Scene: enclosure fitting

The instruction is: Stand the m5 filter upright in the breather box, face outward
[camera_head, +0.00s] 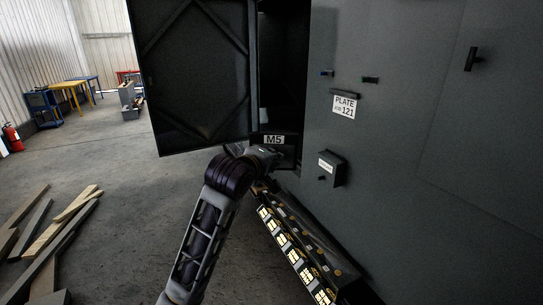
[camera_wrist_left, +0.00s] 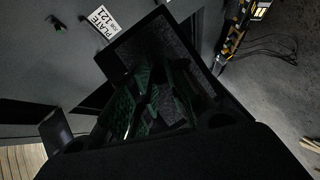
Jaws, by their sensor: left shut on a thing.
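The m5 filter (camera_head: 284,153) is a dark block with a white M5 label facing the head camera, in front of the cabinet's opening. In the left wrist view its dark frame and grey textured face (camera_wrist_left: 160,45) fill the middle. My left gripper (camera_head: 264,152) is shut on it; the fingers look dark green in the left wrist view (camera_wrist_left: 150,105). A small dark box (camera_head: 331,168) with a white label sits on the cabinet wall to the right, apart from the filter. It may be the breather box; its label is too small to read. My right gripper is out of view.
The dark cabinet (camera_head: 430,110) carries a PLATE 121 sign (camera_head: 344,106), and its door (camera_head: 195,75) stands open at left. A long rack with lit yellow cells (camera_head: 292,250) runs below. Timber (camera_head: 60,230) lies on the floor at left; the floor between is clear.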

